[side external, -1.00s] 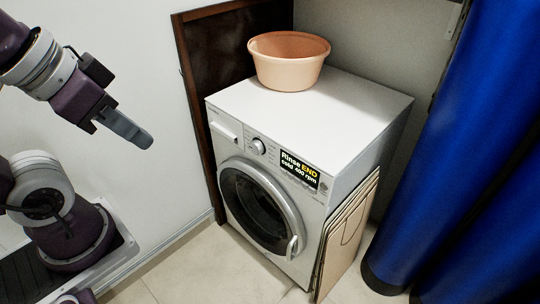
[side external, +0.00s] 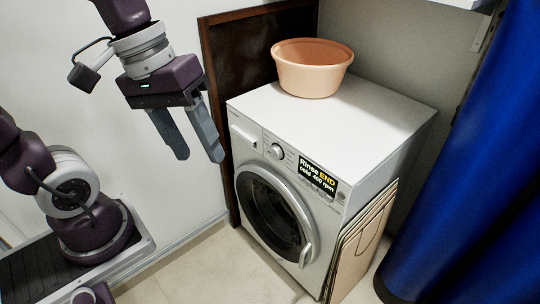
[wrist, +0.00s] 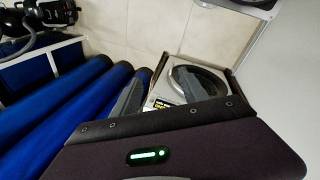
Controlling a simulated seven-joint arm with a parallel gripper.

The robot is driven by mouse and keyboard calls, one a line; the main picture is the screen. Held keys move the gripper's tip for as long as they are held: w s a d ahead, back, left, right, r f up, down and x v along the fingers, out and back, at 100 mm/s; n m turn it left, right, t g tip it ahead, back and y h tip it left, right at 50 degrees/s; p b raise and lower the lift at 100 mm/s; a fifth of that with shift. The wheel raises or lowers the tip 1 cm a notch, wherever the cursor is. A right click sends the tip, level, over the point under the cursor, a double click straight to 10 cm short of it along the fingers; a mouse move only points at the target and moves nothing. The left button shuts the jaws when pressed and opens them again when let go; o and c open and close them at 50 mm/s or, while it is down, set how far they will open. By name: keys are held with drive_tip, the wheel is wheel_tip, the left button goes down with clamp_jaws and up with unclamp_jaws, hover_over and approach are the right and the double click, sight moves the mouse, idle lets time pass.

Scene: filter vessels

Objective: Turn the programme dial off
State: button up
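The programme dial (side external: 278,151) is a round silver knob on the front panel of the white washing machine (side external: 330,125). It sits left of a black display (side external: 318,177) reading "Rinse END cold 400 rpm". The round door (side external: 275,213) below is closed. My gripper (side external: 202,158) is open and empty, fingers pointing down, left of the machine and apart from the dial. In the wrist view, the washing machine (wrist: 190,84) shows beyond my fingers; the dial cannot be made out there.
A peach basin (side external: 312,70) stands on the machine's top. A dark framed board (side external: 245,60) leans behind it. Flat panels (side external: 360,240) lean against its right side. Blue curtains (side external: 460,170) hang at the right. The floor (side external: 215,275) in front is clear.

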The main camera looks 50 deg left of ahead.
drive_tip(key=shift+o, duration=1.3)
drive_tip(key=w+d+f+n+g+h, duration=0.2)
drive_tip(key=w+n+h, duration=0.3)
drive_tip(key=w+n, duration=0.2)
drive_tip(key=shift+w+d+f+n+g, duration=0.2)
drive_tip(key=shift+w+d+n+g, duration=0.05)
drive_tip(key=shift+d+n+g, duration=0.15)
drive_tip(key=w+a+f+n+t+h, duration=0.2)
drive_tip(key=w+f+n+h, duration=0.15)
drive_tip(key=w+n, duration=0.35)
drive_tip(key=w+a+f+n+t+h, duration=0.2)
drive_tip(key=w+n+h, duration=0.2)
drive_tip(key=w+n, duration=0.3)
drive_tip(key=w+a+f+n+t, duration=0.7)
drive_tip(key=a+f+n+t, duration=0.25)
drive_tip(key=n, duration=0.35)
drive_tip(key=n+t+y, duration=0.5)
drive_tip(key=n+y, duration=0.8)
drive_tip(key=n, duration=0.6)
approach(272, 154)
drive_tip(key=shift+h, duration=0.25)
drive_tip(key=w, duration=0.7)
drive_tip(key=shift+w+d, duration=0.3)
drive_tip(key=shift+w, duration=0.1)
drive_tip(key=shift+w+d, duration=0.1)
drive_tip(key=shift+w, duration=0.35)
